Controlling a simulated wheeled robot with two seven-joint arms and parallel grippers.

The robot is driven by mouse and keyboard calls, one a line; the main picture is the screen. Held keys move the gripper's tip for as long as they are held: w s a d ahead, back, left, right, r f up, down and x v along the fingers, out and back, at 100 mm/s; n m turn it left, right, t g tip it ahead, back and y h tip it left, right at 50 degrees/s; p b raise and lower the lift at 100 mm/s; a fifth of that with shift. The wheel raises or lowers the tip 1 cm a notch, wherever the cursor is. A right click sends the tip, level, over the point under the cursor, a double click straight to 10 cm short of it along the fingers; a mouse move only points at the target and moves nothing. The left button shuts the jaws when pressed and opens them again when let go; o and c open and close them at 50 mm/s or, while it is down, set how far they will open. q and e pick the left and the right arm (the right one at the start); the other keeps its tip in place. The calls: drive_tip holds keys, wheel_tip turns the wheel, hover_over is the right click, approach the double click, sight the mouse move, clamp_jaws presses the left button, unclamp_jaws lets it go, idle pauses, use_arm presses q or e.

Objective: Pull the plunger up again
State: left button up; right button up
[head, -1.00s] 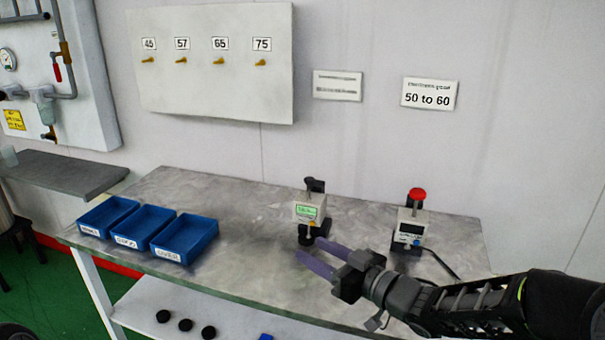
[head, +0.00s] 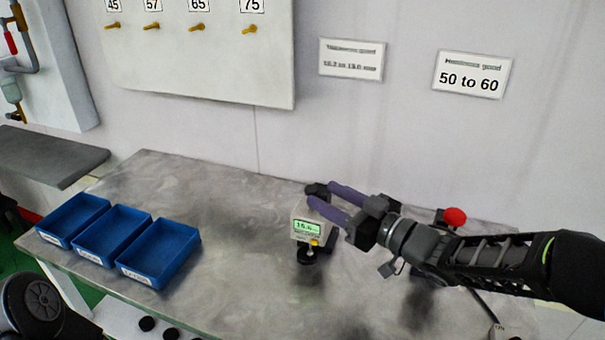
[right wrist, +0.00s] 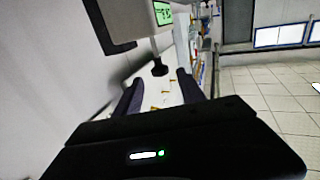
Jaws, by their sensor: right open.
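The thickness gauge (head: 306,222) is a pale box with a lit green display, standing on a dark foot on the grey table. Its black plunger top (head: 316,188) shows above the box, partly beside the fingertips. My right gripper (head: 322,195) is open, its two purple-grey fingers level with the top of the gauge. In the right wrist view the black plunger knob (right wrist: 159,68) on its thin stem lies just beyond and between the open fingertips (right wrist: 158,82). I see no contact between them. My left gripper is not in view.
A second device with a red knob (head: 455,216) stands to the right, largely hidden behind my right arm. Blue bins (head: 160,250) stand on the left of the table (head: 245,290). Wall signs and a board hang behind. The table between bins and gauge is clear.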

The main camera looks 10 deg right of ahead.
drive_tip(key=shift+s, duration=0.1)
drive_tip(key=shift+a, duration=0.1)
drive_tip(key=x, duration=0.7)
drive_tip(key=shift+w+a+p, duration=0.2)
drive_tip(key=shift+w+p, duration=0.2)
drive_tip(key=shift+c, duration=0.6)
clamp_jaws()
idle(0.5)
